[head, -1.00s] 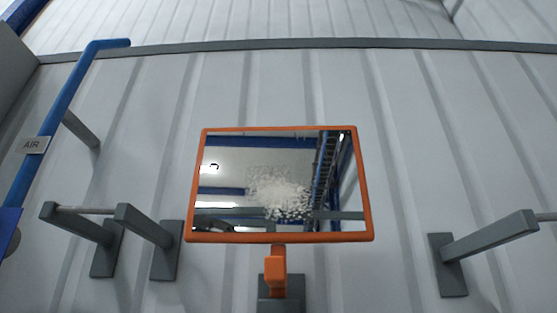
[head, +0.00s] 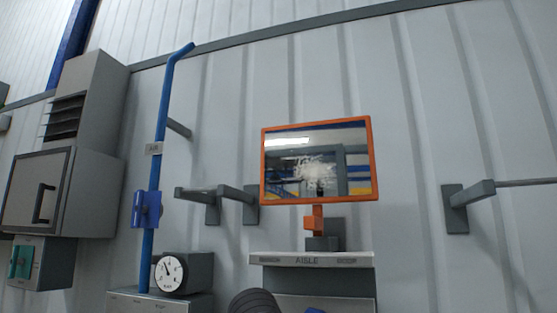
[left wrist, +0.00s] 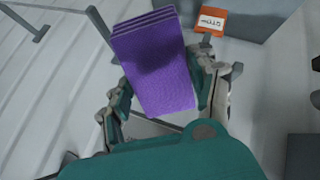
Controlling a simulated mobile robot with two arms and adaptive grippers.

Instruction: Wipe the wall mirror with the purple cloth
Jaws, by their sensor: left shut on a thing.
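The wall mirror (head: 300,170) has an orange frame and hangs on the ribbed wall, right of centre in the head view. A white speckled smudge (head: 316,172) lies near the middle of its glass. In the left wrist view, my left gripper (left wrist: 160,88) is shut on the folded purple cloth (left wrist: 155,65), which sticks out beyond the fingers. The cloth does not show in the head view, so its distance to the mirror cannot be told. My right gripper is in neither view.
A shelf (head: 312,260) marked AISLE is below the mirror. Grey wall brackets (head: 470,197) flank it. A blue air pipe (head: 158,170), a round gauge (head: 171,273) and a grey cabinet (head: 60,190) are at left. An orange tag (left wrist: 211,20) shows in the left wrist view.

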